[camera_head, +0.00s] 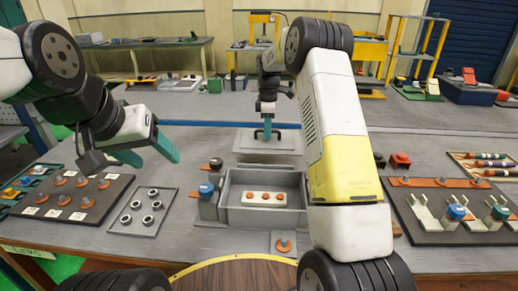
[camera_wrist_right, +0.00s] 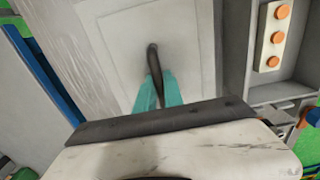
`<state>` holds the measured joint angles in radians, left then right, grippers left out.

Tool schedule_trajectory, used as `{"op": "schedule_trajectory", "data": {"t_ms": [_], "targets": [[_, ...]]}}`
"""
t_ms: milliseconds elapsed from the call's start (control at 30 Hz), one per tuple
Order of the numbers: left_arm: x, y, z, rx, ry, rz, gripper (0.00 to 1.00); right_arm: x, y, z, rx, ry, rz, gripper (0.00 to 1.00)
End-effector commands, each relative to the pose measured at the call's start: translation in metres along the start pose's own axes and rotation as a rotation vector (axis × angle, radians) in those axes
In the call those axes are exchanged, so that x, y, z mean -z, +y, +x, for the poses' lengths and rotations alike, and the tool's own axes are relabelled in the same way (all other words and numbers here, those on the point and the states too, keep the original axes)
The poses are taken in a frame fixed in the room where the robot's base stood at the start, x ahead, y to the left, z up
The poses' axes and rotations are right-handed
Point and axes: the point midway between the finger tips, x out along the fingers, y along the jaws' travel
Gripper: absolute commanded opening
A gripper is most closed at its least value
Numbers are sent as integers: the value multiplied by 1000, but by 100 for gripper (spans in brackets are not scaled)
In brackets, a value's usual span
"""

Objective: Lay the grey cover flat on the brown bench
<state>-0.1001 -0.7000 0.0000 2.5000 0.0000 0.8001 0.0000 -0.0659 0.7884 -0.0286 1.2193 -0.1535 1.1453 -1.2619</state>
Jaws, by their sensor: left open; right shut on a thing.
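The grey cover (camera_head: 285,145) is a flat rectangular plate with a dark loop handle, behind the open grey box on the workbench. A darker patch like a shadow below its near edge suggests it is held slightly above the surface. My right gripper (camera_head: 267,131) is shut on the handle from above. In the right wrist view the cover (camera_wrist_right: 118,50) lies beneath the teal fingertips (camera_wrist_right: 158,88), which pinch the handle (camera_wrist_right: 152,58). My left gripper (camera_head: 150,154) is open and empty, above the left side of the bench. The workbench top (camera_head: 345,150) looks grey, with brown-orange edges.
The grey box (camera_head: 233,196) holds a white strip with orange knobs (camera_head: 265,197). A tray of rings (camera_head: 142,212) and a dark board (camera_head: 75,200) stand left. Another dark board (camera_head: 455,210) stands right. A round brown surface (camera_head: 240,276) is at the bottom.

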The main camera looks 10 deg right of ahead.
Motion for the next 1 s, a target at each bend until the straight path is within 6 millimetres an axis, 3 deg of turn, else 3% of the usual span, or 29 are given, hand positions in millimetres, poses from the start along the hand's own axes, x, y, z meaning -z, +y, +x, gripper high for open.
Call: {"op": "schedule_trajectory", "data": {"t_ms": [100, 367, 633, 1000], "targets": [[0, 0, 0, 0, 0, 0, 61, 0, -1, 20, 2, 0, 0, 0], [0, 0, 0, 0, 0, 0, 61, 0, 0, 41, -1, 0, 1, 0], [0, 0, 0, 0, 0, 0, 61, 0, -1, 80, 1, -1, 0, 0], [0, 0, 0, 0, 0, 0, 61, 0, 0, 85, -1, 0, 1, 0]]}}
